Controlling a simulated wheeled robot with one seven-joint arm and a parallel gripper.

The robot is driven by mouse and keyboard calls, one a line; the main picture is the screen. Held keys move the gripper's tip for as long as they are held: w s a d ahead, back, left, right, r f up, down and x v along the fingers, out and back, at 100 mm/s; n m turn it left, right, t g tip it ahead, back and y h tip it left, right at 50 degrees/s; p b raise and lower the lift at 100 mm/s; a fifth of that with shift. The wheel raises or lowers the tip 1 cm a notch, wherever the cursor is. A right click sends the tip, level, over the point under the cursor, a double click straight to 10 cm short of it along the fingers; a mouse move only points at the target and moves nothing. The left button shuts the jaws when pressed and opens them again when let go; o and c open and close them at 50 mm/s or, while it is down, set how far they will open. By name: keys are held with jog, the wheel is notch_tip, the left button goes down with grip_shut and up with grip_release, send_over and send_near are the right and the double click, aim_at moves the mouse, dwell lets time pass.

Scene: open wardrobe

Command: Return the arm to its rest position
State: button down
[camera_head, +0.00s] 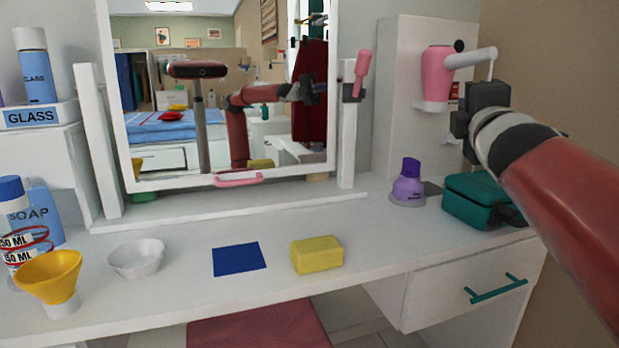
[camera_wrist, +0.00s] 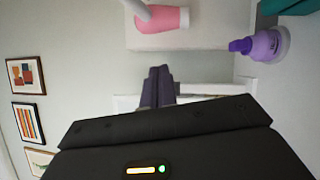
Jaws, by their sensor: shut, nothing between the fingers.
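My red arm reaches in from the right side of the head view. My black gripper (camera_head: 461,125) is raised above the right end of the white vanity table (camera_head: 390,262), in front of a white wall panel. In the wrist view the fingers (camera_wrist: 157,86) are together with nothing held between them. The gripper stands near a pink hair dryer (camera_head: 437,77) hung on the panel, which also shows in the wrist view (camera_wrist: 168,18). I cannot tell whether they touch.
A purple bottle (camera_head: 407,184) and teal case (camera_head: 475,200) sit below the gripper. A yellow block (camera_head: 316,254), blue square (camera_head: 239,259), white bowl (camera_head: 136,258) and yellow funnel (camera_head: 49,278) are on the tabletop. A framed mirror (camera_head: 345,140) stands behind.

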jog(key=s+a+f+m+g+y, duration=0.1)
jog(key=s+a+f+m+g, duration=0.2)
jog(key=s+f+m, duration=0.3)
jog(key=s+a+f+m+g+y, duration=0.1)
jog(key=s+a+f+m+g, duration=0.3)
jog(key=s+f, duration=0.6)
jog(key=s+a+f+m+g+y, duration=0.1)
jog(key=s+a+f+m+g, duration=0.3)
jog(key=f, duration=1.5)
jog(key=s+m+g+p, duration=0.1)
jog(key=s+m+g, duration=0.1)
jog(key=s+m, duration=0.1)
jog(key=shift+s+a+f+m+g, duration=0.25)
jog(key=shift+s+m+g, duration=0.15)
jog(key=shift+s, duration=0.25)
